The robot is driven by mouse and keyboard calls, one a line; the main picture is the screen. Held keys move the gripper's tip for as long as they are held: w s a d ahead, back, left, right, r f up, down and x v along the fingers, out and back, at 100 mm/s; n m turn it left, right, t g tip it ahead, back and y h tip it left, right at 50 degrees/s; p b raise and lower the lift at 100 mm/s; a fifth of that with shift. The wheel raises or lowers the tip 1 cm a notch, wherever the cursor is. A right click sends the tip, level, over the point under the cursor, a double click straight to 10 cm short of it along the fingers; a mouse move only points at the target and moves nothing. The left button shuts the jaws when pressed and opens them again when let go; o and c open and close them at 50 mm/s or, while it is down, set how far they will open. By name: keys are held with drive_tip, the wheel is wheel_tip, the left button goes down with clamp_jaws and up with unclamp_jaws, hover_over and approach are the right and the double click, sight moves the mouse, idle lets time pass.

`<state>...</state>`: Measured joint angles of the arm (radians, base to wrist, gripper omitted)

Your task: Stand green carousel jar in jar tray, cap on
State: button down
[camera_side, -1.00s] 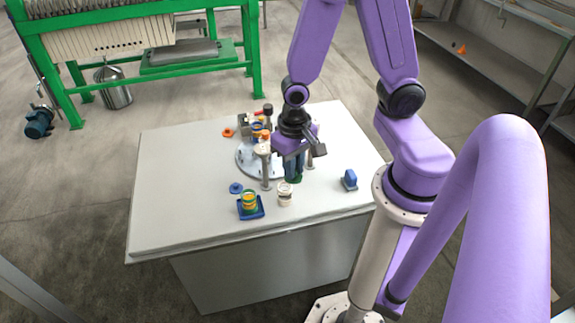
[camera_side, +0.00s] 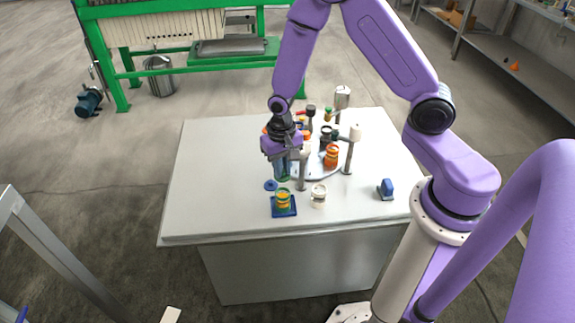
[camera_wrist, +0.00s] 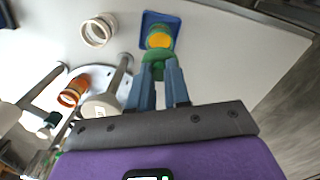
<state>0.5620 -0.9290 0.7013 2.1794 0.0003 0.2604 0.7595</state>
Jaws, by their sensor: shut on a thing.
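My gripper (camera_side: 281,170) is shut on a green jar, which shows between the blue-grey fingertips in the wrist view (camera_wrist: 156,57). It is held above the table, close behind the blue jar tray (camera_side: 293,211). Fingers hide part of the jar; I cannot tell whether it has a cap. The tray also shows in the wrist view (camera_wrist: 176,19), just beyond the held jar. A banded yellow-and-green piece (camera_side: 283,198) stands on the tray. A round blue piece with a knob (camera_side: 270,185) lies on the table behind and left of the tray.
A cream ring-shaped piece (camera_side: 318,195) stands right of the tray. The carousel, with an orange jar (camera_side: 331,155), and posts (camera_side: 348,158) stand behind and right of my gripper. A blue block (camera_side: 386,189) sits at the right. The table's left side is clear.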

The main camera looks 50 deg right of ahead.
drive_tip(key=shift+f, duration=2.95)
drive_tip(key=shift+f, duration=0.2)
drive_tip(key=c, duration=0.5)
unclamp_jaws()
drive_tip(key=shift+r, duration=0.15)
drive_tip(key=shift+r, duration=3.4)
drive_tip(key=shift+c, duration=0.4)
clamp_jaws()
